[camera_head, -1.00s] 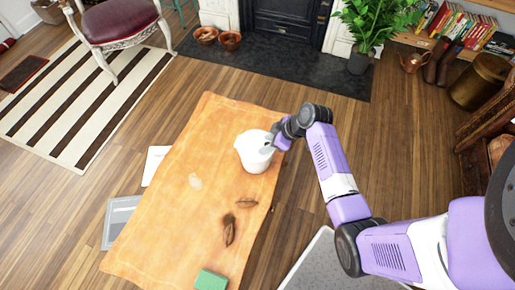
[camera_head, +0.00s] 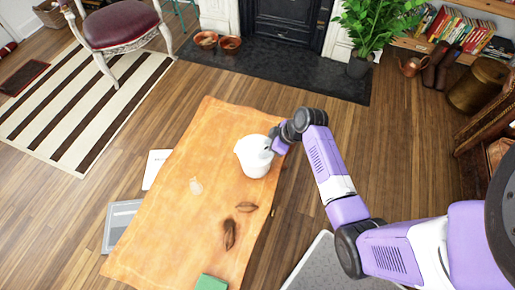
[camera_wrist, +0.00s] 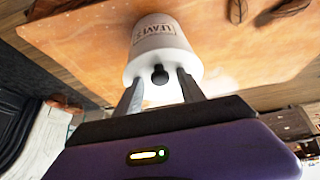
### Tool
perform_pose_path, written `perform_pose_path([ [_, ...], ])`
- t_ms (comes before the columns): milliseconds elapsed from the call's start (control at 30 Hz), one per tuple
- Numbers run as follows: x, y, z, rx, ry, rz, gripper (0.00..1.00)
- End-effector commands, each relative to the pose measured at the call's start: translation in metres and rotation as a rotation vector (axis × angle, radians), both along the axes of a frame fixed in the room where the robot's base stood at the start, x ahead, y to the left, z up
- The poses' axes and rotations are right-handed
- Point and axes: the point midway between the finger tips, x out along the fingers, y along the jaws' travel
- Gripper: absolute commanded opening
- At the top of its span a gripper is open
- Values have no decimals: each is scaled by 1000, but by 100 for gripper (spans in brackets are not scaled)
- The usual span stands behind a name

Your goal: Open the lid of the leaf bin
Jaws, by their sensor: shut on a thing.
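The leaf bin (camera_head: 253,158) is a small white round bin standing on the orange cloth-covered table. In the wrist view its side carries the printed word LEAVES (camera_wrist: 170,29). A dark round knob (camera_wrist: 159,75) shows on the bin's pale lid (camera_wrist: 152,62), between my fingers. My gripper (camera_head: 272,141) is at the top right of the bin in the head view. In the wrist view my gripper (camera_wrist: 158,88) has one finger on each side of the knob and is shut on it. The lid appears to sit on the bin; its rim is partly hidden by my fingers.
Brown dried leaves (camera_head: 229,233) lie on the orange cloth (camera_head: 170,225) in front of the bin. A green block (camera_head: 211,283) is at the near edge. The cloth's left side is mostly clear. A potted plant (camera_head: 362,30) stands beyond, by the fireplace.

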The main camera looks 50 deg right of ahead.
Motion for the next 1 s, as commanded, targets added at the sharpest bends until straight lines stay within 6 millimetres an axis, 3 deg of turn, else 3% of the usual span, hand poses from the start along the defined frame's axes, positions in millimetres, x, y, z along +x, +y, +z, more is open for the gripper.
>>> perform_pose_path([
  [67,-1,9,-1,5,26,10,30],
  [233,1,9,6,-4,51,7,10],
  [567,3,5,9,-10,51,3,11],
  [1000,12,6,35,-32,106,3,10],
])
